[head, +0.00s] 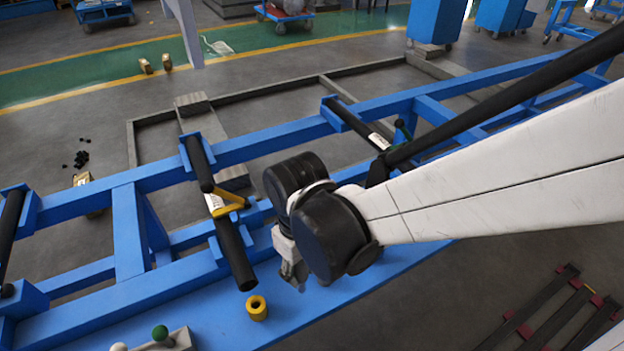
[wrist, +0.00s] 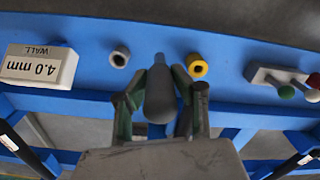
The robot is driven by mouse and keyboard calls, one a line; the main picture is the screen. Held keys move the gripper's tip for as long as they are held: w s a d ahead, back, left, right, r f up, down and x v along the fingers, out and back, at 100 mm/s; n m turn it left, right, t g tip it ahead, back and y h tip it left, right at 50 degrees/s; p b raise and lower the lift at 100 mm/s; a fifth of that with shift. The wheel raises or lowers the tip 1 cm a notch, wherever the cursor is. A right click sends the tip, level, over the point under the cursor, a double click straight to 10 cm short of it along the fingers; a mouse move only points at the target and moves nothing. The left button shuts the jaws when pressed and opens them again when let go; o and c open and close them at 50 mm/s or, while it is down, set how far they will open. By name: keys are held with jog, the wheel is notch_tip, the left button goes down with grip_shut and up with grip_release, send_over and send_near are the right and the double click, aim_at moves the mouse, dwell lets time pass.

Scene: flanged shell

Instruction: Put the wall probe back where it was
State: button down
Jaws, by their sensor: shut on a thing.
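In the wrist view, a dark grey, rounded probe (wrist: 160,97) with a narrower, paler tip is held between the two fingers of my gripper (wrist: 160,80). Its tip points away from the wrist, over the blue shelf. I take it as the wall probe. In the head view, my gripper (head: 291,272) hangs above the blue shelf, and my wrist hides most of it and the probe. A grey ring-shaped socket (wrist: 120,57) is left of the probe in the wrist view. A white block (wrist: 40,66) marked "4.0 mm WALL" stands farther left.
A yellow ring (head: 257,307) stands on the blue shelf (head: 215,315), close to my gripper. A small holder (head: 178,340) with green and white balls sits at the shelf's lower left. Black rollers (head: 233,255) and a yellow bracket (head: 226,203) are nearby.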

jog(key=shift+s+a+f, duration=0.15)
jog(key=shift+s+f, duration=0.05)
jog(key=shift+s, duration=0.25)
jog(key=shift+f, duration=0.15)
jog(key=shift+w+d+f+b, duration=0.9)
jog(key=shift+w+d+f, duration=0.2)
jog(key=shift+w+f, duration=0.55)
jog(key=shift+w+d+f+b, duration=1.05)
jog(key=shift+w+f, duration=0.35)
jog(key=shift+f, duration=0.5)
jog(key=shift+w+d+f+b, duration=0.8)
jog(key=shift+w+d+f, duration=0.4)
jog(key=shift+w+f, duration=0.45)
jog(key=shift+s+f, duration=0.15)
jog(key=shift+f, duration=0.05)
jog(key=shift+f, duration=0.1)
jog(key=c, duration=1.4)
grip_release()
